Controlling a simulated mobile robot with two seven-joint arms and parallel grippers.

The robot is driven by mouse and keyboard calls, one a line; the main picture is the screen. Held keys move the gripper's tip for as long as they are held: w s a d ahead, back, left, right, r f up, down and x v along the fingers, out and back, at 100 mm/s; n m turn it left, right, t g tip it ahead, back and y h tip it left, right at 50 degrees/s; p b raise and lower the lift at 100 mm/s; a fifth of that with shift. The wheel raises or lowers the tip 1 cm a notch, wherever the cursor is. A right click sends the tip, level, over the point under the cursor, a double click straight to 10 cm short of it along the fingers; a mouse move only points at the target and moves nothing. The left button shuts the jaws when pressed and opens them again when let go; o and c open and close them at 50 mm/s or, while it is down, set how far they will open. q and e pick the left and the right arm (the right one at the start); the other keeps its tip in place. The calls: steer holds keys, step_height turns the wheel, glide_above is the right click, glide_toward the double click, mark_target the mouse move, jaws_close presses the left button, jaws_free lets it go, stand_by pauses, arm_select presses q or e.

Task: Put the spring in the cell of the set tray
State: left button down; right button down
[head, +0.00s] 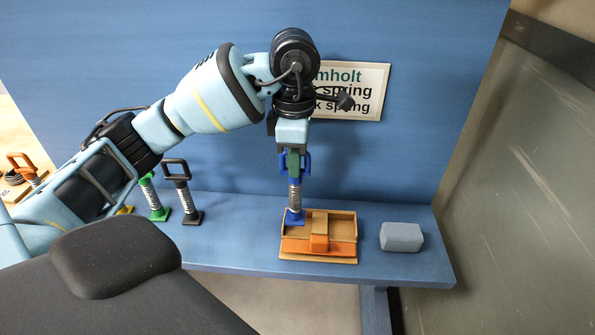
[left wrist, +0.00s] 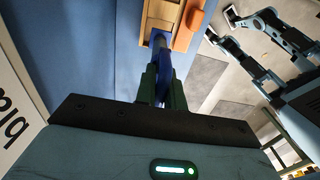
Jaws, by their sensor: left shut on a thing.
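My left gripper (head: 293,160) points down and is shut on the blue handle of a spring. The spring (head: 295,197) has a silver coil and a blue square foot, and it hangs upright. Its foot is at the left cell of the tan set tray (head: 318,259); I cannot tell whether it touches the cell floor. An orange piece (head: 320,243) spans the tray's front and middle. In the left wrist view the blue handle (left wrist: 159,62) sits between my dark green fingers, with the tray (left wrist: 148,22) beyond.
A green spring (head: 154,197) and a black-handled spring (head: 183,190) stand left on the blue bench (head: 243,240). A yellow foot shows beside them, partly hidden by my arm. A grey block (head: 401,237) lies right of the tray. A blue panel with a sign (head: 352,90) rises behind.

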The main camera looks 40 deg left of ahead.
mark_target(295, 188)
arm_select(q)
steer(key=shift+w, duration=0.1)
steer(key=shift+w, duration=0.35)
step_height(295, 188, down, 4)
steer(key=shift+r, duration=0.25)
steer(key=shift+f, duration=0.2)
steer(key=c, duration=1.5)
jaws_free()
